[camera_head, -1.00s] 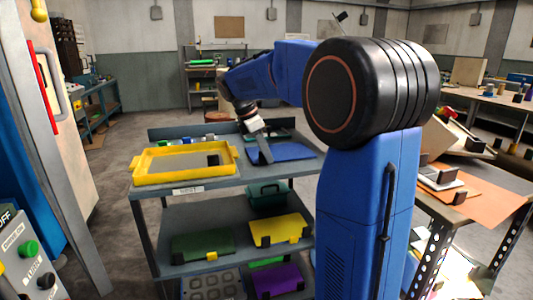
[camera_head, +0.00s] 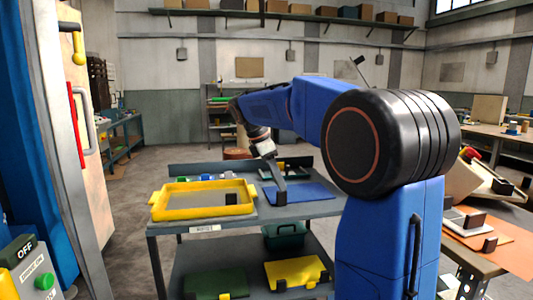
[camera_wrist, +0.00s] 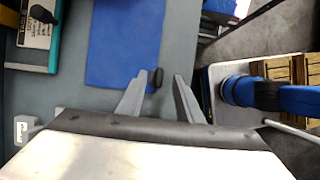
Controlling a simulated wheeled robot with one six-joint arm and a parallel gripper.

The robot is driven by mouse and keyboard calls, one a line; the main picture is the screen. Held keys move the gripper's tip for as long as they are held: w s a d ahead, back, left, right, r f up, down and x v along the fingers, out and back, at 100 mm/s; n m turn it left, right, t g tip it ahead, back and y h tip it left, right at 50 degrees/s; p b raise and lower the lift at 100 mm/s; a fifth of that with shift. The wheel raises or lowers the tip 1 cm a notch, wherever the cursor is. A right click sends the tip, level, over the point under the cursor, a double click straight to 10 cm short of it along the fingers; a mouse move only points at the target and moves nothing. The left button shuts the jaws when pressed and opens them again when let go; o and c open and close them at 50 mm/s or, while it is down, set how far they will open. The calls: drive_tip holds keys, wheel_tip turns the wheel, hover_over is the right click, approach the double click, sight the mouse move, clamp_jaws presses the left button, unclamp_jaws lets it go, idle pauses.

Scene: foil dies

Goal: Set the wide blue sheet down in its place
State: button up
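The wide blue sheet (camera_head: 308,192) lies flat on the right part of the cart's grey top shelf. A small dark grip stands at its near edge, and the sheet also shows in the wrist view (camera_wrist: 122,45). My gripper (camera_wrist: 163,82) is at that edge, its two fingers apart. Whether the left finger touches the grip cannot be told. In the body view my gripper (camera_head: 279,182) reaches down to the sheet's left end.
A yellow-rimmed tray (camera_head: 203,212) sits left of the sheet on the cart top (camera_head: 325,208). Green (camera_head: 216,284) and yellow (camera_head: 296,271) sheets and a green box (camera_head: 284,235) are on the shelf below. A cluttered workbench (camera_head: 485,260) stands at the right.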

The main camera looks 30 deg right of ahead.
drive_tip(key=v, duration=1.1)
drive_tip(key=s+a+f+m+t+y, duration=0.1)
drive_tip(key=s+a+f+m+t, duration=0.1)
drive_tip(key=s+f+m, duration=0.3)
drive_tip(key=s+a+f+m+t+y, duration=0.2)
drive_tip(key=s+a+f+m, duration=0.2)
drive_tip(key=s+f, duration=0.9)
drive_tip(key=s+a+f+m+t+y, duration=0.1)
drive_tip(key=s+a+f+m+t, duration=0.1)
drive_tip(key=s+f+m, duration=0.3)
drive_tip(key=s+a+f, duration=0.1)
drive_tip(key=s+f, duration=0.3)
drive_tip(key=s, duration=0.5)
drive_tip(key=shift+a+f+m, duration=0.2)
drive_tip(key=shift+f+m, duration=0.2)
